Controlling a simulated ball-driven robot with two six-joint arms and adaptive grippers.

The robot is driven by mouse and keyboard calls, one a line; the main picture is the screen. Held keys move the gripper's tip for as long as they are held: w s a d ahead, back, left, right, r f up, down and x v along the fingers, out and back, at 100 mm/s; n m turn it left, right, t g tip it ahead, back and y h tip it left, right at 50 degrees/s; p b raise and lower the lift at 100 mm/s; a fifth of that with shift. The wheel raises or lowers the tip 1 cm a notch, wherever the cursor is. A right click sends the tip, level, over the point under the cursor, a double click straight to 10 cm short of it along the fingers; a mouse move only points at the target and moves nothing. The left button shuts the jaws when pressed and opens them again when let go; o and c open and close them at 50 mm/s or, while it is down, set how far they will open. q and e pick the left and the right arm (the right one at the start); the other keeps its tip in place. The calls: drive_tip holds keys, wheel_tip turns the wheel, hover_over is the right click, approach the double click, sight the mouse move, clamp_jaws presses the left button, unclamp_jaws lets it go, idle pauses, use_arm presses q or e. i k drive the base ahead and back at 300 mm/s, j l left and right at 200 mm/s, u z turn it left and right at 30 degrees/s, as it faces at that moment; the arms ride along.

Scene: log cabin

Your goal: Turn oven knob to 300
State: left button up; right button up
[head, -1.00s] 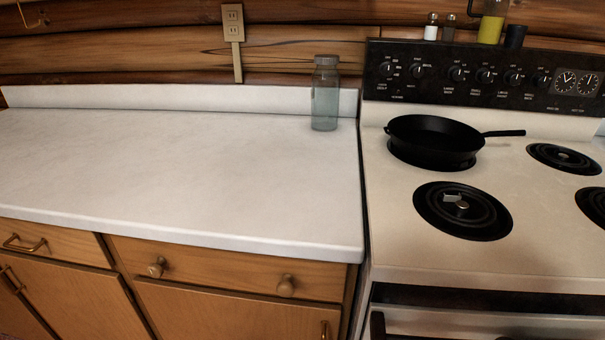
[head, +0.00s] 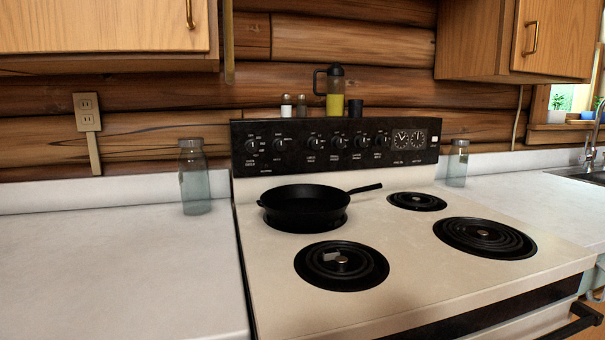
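The stove (head: 275,285) stands in the middle of the head view. Its black control panel (head: 215,150) runs along the back with several dark knobs in a row. The leftmost knob (head: 252,146) has small white markings beside it, and a second knob (head: 286,143) is just right of it. The markings are too small to read, so I cannot tell which knob sets the oven or where it points. Two round dials (head: 409,139) are at the panel's right. Neither of my grippers shows in the head view.
A black frying pan (head: 303,207) sits on the rear left burner, handle pointing right. Glass jars stand left (head: 195,180) and right (head: 458,164) of the stove. Shakers and a yellow-filled pitcher (head: 335,93) stand behind the panel. Cabinets hang above both sides. The left counter (head: 130,270) is mostly clear.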

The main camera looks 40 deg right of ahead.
sight(251, 146)
drive_tip(key=z, duration=1.65)
